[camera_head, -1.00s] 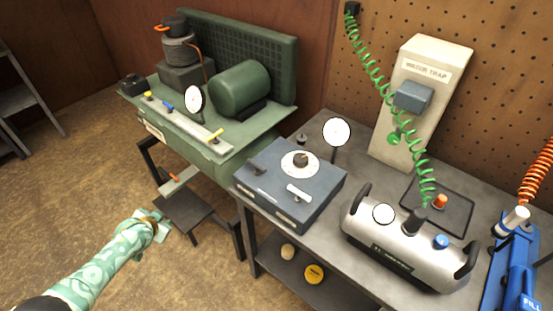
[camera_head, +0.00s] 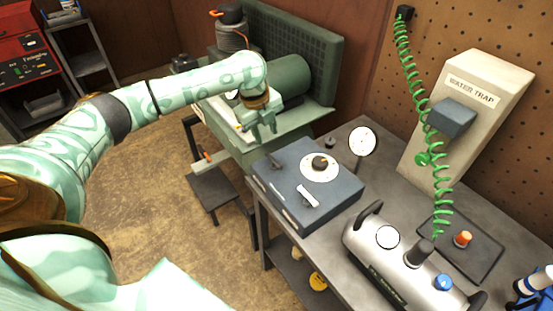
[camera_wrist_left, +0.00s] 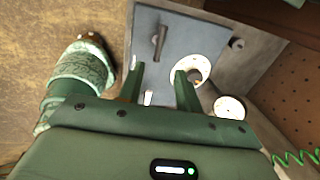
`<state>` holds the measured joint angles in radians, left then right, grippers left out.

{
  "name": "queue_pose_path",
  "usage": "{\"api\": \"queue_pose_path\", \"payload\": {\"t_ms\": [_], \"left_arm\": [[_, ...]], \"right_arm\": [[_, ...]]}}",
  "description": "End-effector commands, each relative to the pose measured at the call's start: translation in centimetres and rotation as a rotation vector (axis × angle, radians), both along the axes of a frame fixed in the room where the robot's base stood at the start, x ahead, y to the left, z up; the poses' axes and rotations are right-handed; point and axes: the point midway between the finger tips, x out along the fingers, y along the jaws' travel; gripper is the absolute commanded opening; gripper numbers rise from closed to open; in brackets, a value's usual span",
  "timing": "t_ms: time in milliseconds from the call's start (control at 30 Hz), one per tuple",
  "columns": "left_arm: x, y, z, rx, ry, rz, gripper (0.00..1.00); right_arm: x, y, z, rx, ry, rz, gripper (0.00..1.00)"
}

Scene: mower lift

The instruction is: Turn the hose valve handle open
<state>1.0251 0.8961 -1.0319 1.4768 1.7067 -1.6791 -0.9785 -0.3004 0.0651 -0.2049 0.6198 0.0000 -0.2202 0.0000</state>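A blue-grey box (camera_head: 335,193) stands on the bench's left end, with a dark lever (camera_head: 276,163), a white dial with a black knob (camera_head: 320,167) and a white handle (camera_head: 308,196) on top. I cannot tell which part is the hose valve handle. My left gripper (camera_head: 263,128) points down, open and empty, beyond the box's left side, in front of the green compressor. In the left wrist view, the dark lever (camera_wrist_left: 160,40) lies ahead of the open fingers (camera_wrist_left: 160,88), apart from them. The dial (camera_wrist_left: 190,70) shows by the right finger. My right gripper is out of view.
A round gauge (camera_head: 362,142) stands behind the box. A silver tank (camera_head: 395,265) sits front right, below a coiled green hose (camera_head: 420,130) and a water trap panel (camera_head: 465,100). The green compressor (camera_head: 290,75) is at the back. A dark low stand (camera_head: 212,190) is on the floor.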

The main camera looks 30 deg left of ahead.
Motion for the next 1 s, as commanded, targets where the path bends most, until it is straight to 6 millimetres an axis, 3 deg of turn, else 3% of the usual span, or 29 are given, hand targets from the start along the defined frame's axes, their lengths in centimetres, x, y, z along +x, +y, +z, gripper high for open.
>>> {"api": "queue_pose_path", "payload": {"t_ms": [33,200,400,600,900,1000], "left_arm": [[0.2,-0.1,-1.9,0.001,0.005,0.001,0.34],[1.0,-0.4,-6.3,0.000,0.004,0.003,0.34],[1.7,-0.8,-10.0,-0.001,0.003,0.004,0.34],[2.1,-0.9,-11.6,-0.001,0.000,0.004,0.34],[2.1,-0.9,-11.6,0.000,-0.001,0.003,0.34],[2.1,-0.9,-11.6,0.000,-0.001,0.003,0.07]], "right_arm": [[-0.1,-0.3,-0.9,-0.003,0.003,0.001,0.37],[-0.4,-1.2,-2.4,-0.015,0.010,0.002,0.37],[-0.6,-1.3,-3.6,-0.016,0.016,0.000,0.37],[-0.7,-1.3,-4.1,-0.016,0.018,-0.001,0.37],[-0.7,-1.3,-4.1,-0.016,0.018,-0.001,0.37],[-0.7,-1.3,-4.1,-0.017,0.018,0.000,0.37]]}}
